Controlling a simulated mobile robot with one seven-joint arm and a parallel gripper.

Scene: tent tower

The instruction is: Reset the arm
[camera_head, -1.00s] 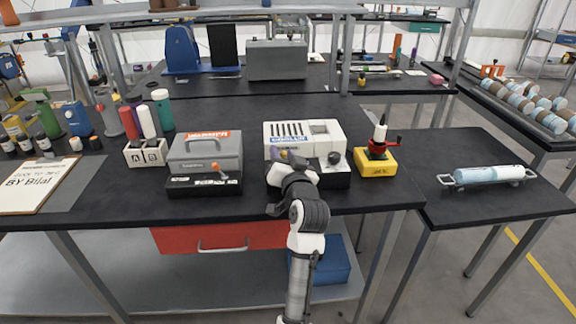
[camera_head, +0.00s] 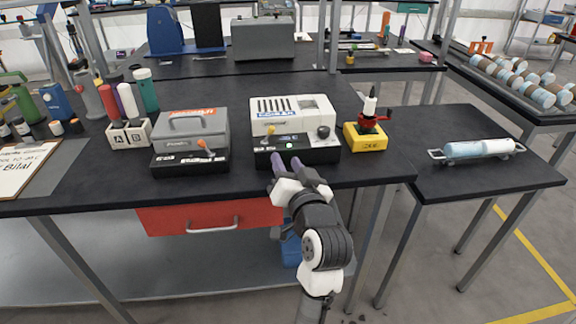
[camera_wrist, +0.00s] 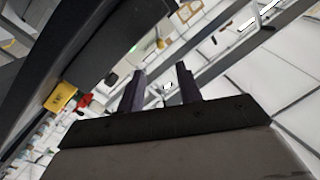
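My arm reaches up from the bottom of the head view. My gripper (camera_head: 288,166) has dark purple fingers and is in front of the white machine at the table's front edge. In the wrist view the two fingers (camera_wrist: 161,90) stand apart with nothing between them. The white machine (camera_head: 292,112) has a black base with a yellow knob, a black knob and a lit green light (camera_head: 289,146). No object is in my grip.
A grey case machine (camera_head: 190,135) with an orange-tipped lever stands left of the white one. A yellow-based device (camera_head: 366,136) stands to its right. The black table (camera_head: 90,180) has a red drawer (camera_head: 165,218) below. A lower side table (camera_head: 480,177) holds a pale blue cylinder (camera_head: 475,148).

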